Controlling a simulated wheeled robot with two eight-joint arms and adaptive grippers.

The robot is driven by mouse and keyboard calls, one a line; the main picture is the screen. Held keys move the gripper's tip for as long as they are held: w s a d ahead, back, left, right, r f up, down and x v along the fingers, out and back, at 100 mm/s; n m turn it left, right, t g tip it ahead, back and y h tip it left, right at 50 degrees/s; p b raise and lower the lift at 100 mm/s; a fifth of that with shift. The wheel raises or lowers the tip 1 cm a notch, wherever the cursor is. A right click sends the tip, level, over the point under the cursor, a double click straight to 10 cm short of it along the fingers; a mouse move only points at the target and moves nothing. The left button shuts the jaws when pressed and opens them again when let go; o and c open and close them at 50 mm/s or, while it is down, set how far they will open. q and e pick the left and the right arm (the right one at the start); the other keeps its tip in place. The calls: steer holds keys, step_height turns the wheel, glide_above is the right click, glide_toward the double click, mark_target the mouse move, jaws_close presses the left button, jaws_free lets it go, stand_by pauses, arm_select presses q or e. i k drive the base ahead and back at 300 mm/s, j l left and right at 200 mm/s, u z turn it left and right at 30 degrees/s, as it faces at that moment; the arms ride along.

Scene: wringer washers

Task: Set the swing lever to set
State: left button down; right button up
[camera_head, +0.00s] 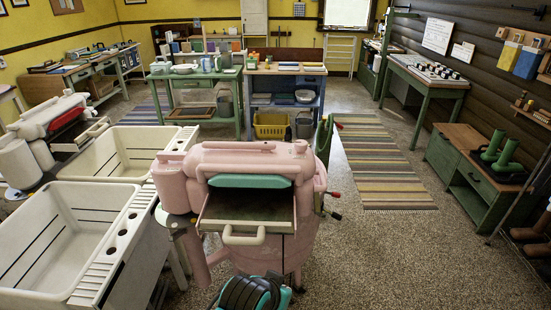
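A pink wringer washer (312,225) stands in the middle foreground, with a rounded wringer head (250,158) on top. A teal roller or strip (249,181) shows under the head, above a tray with a pale handle (243,236). On the washer's right side, a short lever with a red knob (333,194) sticks out to the right, and a black-knobbed lever (336,216) is just below it. I cannot tell which one is the swing lever, and no set marking is readable. Neither gripper is in view.
White twin tubs (86,272) and a paler washer (54,112) stand to the left. A dark ribbed object with teal parts (250,294) is at the bottom edge. Open floor (400,250) lies right of the pink washer, up to a green cabinet (463,170). A striped rug (385,165) lies behind.

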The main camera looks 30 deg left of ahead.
mark_target(180, 232)
steer(key=u, duration=1.85)
steer(key=i+j+u, duration=0.15)
steer(key=i+j, duration=0.5)
